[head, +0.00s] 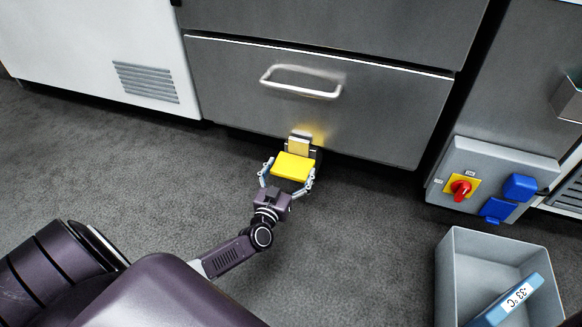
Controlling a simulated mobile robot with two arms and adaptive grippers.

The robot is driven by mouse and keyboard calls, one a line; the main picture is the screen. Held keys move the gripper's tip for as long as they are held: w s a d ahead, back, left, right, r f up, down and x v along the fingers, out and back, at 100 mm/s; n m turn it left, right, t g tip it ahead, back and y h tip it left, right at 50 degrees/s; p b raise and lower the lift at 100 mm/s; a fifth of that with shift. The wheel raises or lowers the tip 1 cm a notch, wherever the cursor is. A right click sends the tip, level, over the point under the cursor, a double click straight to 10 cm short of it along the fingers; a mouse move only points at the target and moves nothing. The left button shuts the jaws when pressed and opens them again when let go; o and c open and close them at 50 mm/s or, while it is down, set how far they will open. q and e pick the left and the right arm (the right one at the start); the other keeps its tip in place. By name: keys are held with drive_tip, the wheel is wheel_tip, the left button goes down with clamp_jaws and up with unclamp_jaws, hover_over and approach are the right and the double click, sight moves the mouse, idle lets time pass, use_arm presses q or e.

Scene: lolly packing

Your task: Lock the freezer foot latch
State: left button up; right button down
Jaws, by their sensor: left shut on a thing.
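The freezer foot latch shows in the head view as a yellow pedal (293,167) low in front of the steel drawer front (330,105), with a paler yellow upright part (299,145) behind it. My left gripper (288,178) reaches in from the left, and its two fingers sit on either side of the yellow pedal, shut on it. The lower edge of the pedal is close to the gripper's palm. The latch mount behind the pedal is partly hidden. My right gripper does not show.
The drawer has a metal bar handle (303,84) above the latch. A grey box with a red rotary switch (461,188) and blue sockets stands at the right. A grey bin (455,265) holding a blue block marked -33°C (518,297) is at the lower right. Grey floor (120,165) is clear at left.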

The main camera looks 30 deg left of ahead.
use_arm(q)
drive_tip(key=shift+r, duration=0.25)
drive_tip(key=o, duration=1.6)
drive_tip(key=shift+s+f, duration=0.1)
drive_tip(key=shift+s, duration=0.1)
drive_tip(key=v, duration=1.1)
drive_tip(key=shift+s, duration=0.3)
